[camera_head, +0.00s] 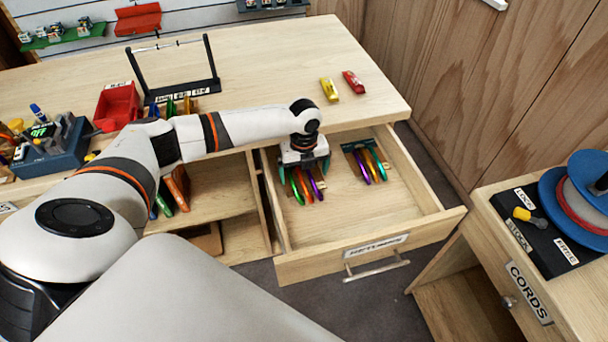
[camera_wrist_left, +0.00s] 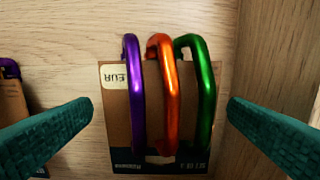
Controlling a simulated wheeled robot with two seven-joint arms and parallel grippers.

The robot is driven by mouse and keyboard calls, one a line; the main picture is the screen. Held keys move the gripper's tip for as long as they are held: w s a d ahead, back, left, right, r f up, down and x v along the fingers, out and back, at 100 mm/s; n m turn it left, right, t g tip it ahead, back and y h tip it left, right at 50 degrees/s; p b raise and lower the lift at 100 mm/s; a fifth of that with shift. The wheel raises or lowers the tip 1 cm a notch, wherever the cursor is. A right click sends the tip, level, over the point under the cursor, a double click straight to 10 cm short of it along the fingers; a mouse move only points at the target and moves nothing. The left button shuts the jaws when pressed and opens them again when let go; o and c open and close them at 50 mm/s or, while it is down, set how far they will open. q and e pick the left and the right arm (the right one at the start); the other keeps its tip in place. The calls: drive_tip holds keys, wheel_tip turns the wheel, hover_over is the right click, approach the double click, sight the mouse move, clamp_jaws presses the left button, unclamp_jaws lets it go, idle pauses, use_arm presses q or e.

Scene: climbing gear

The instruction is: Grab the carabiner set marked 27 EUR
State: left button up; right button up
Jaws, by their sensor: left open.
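A carabiner set (camera_head: 307,186) with purple, orange and green carabiners on a card lies in the open drawer, under my left gripper (camera_head: 304,170). In the left wrist view, the set's orange carabiner (camera_wrist_left: 165,95) is in the middle, purple left and green right. Its price tag (camera_wrist_left: 115,76) shows "EUR"; the number is hidden behind the purple carabiner. My left gripper (camera_wrist_left: 160,108) is open, one teal finger on each side of the set, apart from it. A second carabiner set (camera_head: 368,164) lies to the right in the drawer; its price is unreadable. My right gripper is out of view.
The drawer (camera_head: 400,228) is pulled out, with bare floor in front of the sets. The drawer's side wall (camera_wrist_left: 285,60) is close to the right finger. Yellow and red items (camera_head: 341,86) lie on the counter. A cord cabinet (camera_head: 530,285) stands at right.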

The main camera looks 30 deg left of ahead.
use_arm(q)
drive_tip(key=shift+f, duration=0.2)
idle(0.6)
drive_tip(key=c, duration=1.4)
